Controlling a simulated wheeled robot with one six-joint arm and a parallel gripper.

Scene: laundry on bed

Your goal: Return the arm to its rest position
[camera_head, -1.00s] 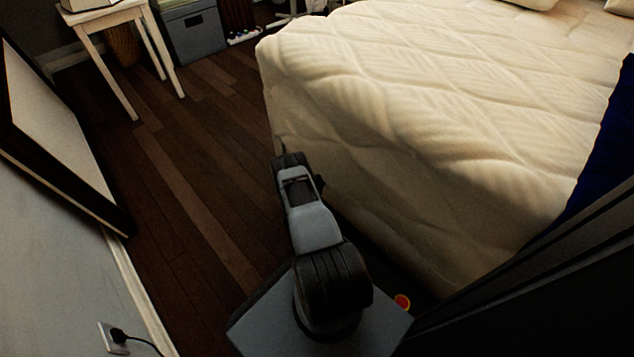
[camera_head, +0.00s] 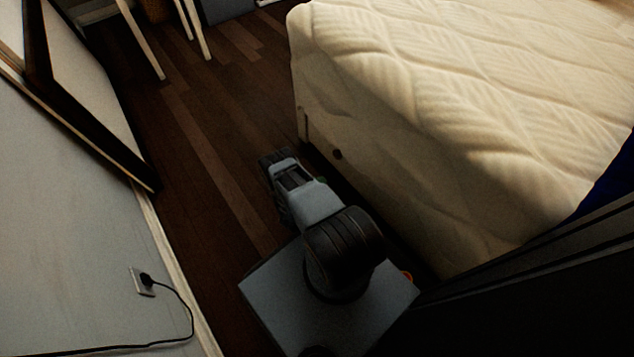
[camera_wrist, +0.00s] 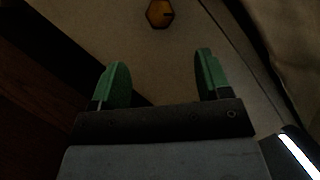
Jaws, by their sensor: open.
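My gripper shows in the wrist view (camera_wrist: 158,85) with its two green fingers spread apart and nothing between them. In the head view my arm (camera_head: 310,205) is folded low above my grey base, between the bed and the wall. The gripper's fingers are mostly hidden there by the arm; a small bit of green shows near the bed side. The bed (camera_head: 450,110) with its cream quilted cover stands to the right of the arm, apart from it.
A dark-framed panel (camera_head: 95,95) leans at the left wall. A wall socket with a plugged black cord (camera_head: 145,281) is at lower left. White table legs (camera_head: 140,40) stand at the back. Dark wooden floor (camera_head: 205,130) is clear between wall and bed. Dark blue fabric (camera_head: 612,185) lies at the right.

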